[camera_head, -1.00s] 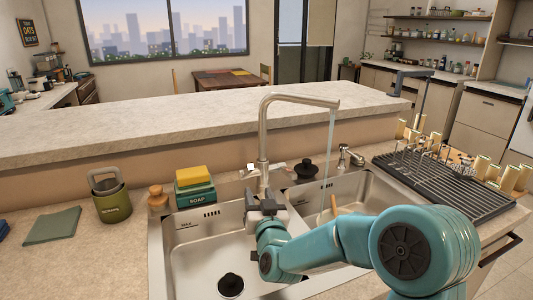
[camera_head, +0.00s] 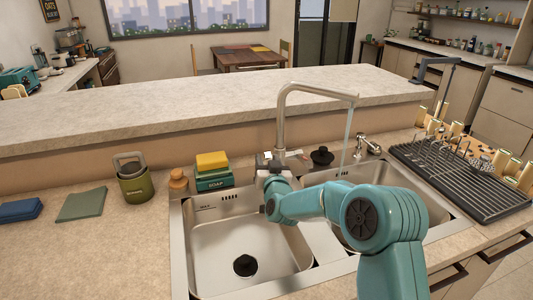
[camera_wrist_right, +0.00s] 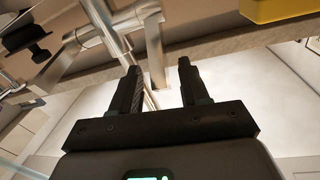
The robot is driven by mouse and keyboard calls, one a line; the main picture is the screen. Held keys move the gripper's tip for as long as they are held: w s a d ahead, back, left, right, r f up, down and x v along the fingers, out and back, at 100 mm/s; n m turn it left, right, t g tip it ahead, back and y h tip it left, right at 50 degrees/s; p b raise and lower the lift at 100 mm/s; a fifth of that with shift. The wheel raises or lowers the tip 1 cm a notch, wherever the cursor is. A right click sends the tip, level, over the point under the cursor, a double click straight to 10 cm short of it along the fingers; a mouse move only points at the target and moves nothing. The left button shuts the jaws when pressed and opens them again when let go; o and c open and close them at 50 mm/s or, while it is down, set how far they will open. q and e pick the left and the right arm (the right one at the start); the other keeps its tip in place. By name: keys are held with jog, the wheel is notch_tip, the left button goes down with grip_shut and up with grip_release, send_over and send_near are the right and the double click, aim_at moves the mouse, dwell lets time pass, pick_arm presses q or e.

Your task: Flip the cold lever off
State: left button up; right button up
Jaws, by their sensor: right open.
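The metal faucet (camera_head: 281,118) stands behind the double sink, with its spout bent to the right. A thin stream of water (camera_head: 348,135) falls from the spout. A short lever (camera_head: 297,154) shows at the right of the faucet base; I cannot tell hot from cold. The left side of the base is hidden behind my right gripper (camera_head: 267,159), which is close in front of it. The faucet's metal parts (camera_wrist_right: 128,22) show just beyond the fingertips. My left gripper is not in view.
A black stopper (camera_head: 322,155) and a small chrome dispenser (camera_head: 367,145) are right. The dish rack (camera_head: 465,185) is far right.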

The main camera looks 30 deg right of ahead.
jog(key=shift+x, duration=1.45)
jog(key=shift+c, duration=0.3)
grip_shut()
jog(key=f+t+h+b, duration=0.1)
jog(key=t+b, duration=0.1)
jog(key=b, duration=0.7)
jog(key=s+f+t+b, duration=0.1)
jog(key=b, duration=0.8)
jog(key=shift+s+a+f+m+t+h, duration=0.1)
jog(key=shift+s+f+m+t+h, duration=0.15)
jog(key=shift+m+t+h, duration=0.15)
jog(key=shift+r, duration=0.1)
jog(key=shift+o, duration=0.3)
grip_release()
